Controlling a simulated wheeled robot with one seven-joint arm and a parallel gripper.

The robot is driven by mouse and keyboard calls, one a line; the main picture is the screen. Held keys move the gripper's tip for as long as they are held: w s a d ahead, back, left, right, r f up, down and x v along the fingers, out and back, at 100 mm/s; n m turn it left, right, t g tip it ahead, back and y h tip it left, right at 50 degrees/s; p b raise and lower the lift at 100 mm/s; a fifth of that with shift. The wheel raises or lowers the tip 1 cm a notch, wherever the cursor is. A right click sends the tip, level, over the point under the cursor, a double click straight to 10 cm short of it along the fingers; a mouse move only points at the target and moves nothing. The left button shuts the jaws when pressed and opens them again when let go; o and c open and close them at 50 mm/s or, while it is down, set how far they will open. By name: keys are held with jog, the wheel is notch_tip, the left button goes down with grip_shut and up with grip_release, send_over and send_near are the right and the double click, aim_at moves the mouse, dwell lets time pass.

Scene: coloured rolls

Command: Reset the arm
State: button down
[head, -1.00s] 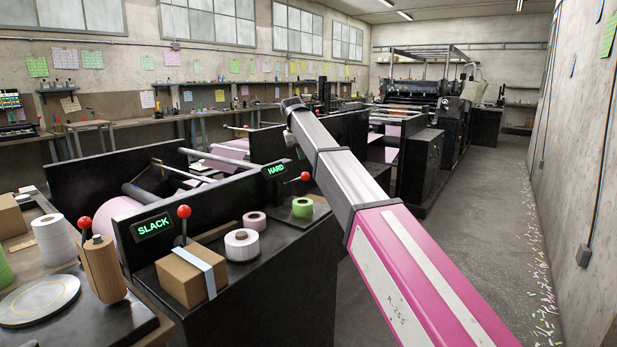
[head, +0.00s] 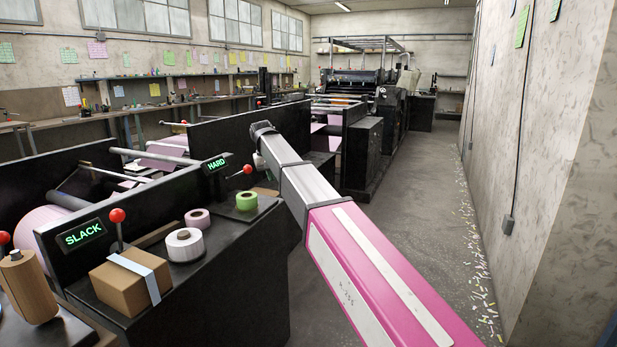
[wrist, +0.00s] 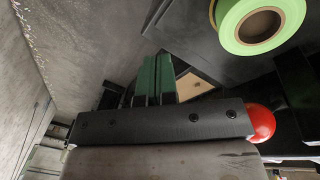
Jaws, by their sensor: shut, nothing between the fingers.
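My arm (head: 365,275), with a pink and white sleeve and a grey forward part, reaches out over the aisle side of the black machine in the head view. My gripper (wrist: 156,72) shows in the wrist view as two dark green fingers close together, shut with nothing between them. In the head view it cannot be made out beyond the arm's end. A green roll (head: 246,201) stands on the machine's black top; it also shows at the top right of the wrist view (wrist: 233,38), apart from the fingers. A red knob (wrist: 262,123) shows right of the gripper mount.
The black top also holds a white roll (head: 185,245), a pink roll (head: 197,219) and a cardboard box (head: 122,290). Red-knobbed levers stand by the SLACK sign (head: 82,234) and HARD sign (head: 216,164). The grey aisle floor (head: 430,215) is open, with paper scraps along the right wall.

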jog(key=s+d+f+m, duration=0.1)
jog(key=s+d+f, duration=0.4)
jog(key=d+f, duration=0.6)
jog(key=s+d+f+m, duration=0.1)
jog(key=s+d+f, duration=0.4)
jog(key=d+f, duration=0.55)
jog(key=s+d+f+m, duration=0.1)
jog(key=s+d+f, duration=0.6)
jog(key=s, duration=0.2)
jog(key=s+d+f+m+g+y, duration=0.1)
jog(key=s+d+f, duration=0.5)
jog(key=s, duration=0.3)
jog(key=shift+s+d+f, duration=0.15)
jog(key=shift+d+f, duration=0.25)
jog(key=shift+d, duration=0.3)
jog(key=shift+d, duration=0.1)
